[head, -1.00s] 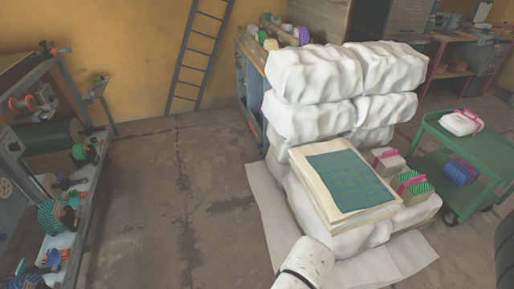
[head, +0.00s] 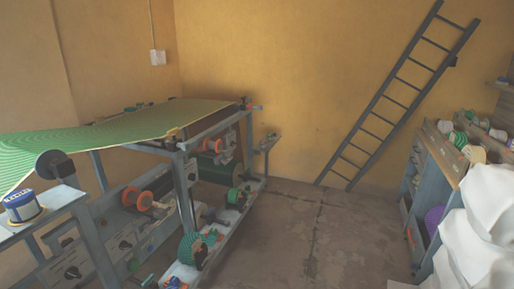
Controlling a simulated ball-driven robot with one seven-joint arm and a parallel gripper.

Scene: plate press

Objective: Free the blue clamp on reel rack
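A rack with reels (head: 180,155) stands at the left in the head view. It has grey metal legs, a green patterned sheet (head: 150,122) over its top, and red, green and dark reels below. A second rack of reels (head: 440,150) stands at the right, partly cut off and behind white bundles. I cannot make out a blue clamp on either one. A small blue part shows at the bottom of the left rack, too small to identify. My gripper is not in view.
A dark ladder (head: 398,95) leans on the yellow wall at the back. White wrapped bundles (head: 480,235) fill the lower right. A blue and white tin (head: 22,206) stands on a grey side table at the far left. Bare concrete floor (head: 315,230) lies open between the racks.

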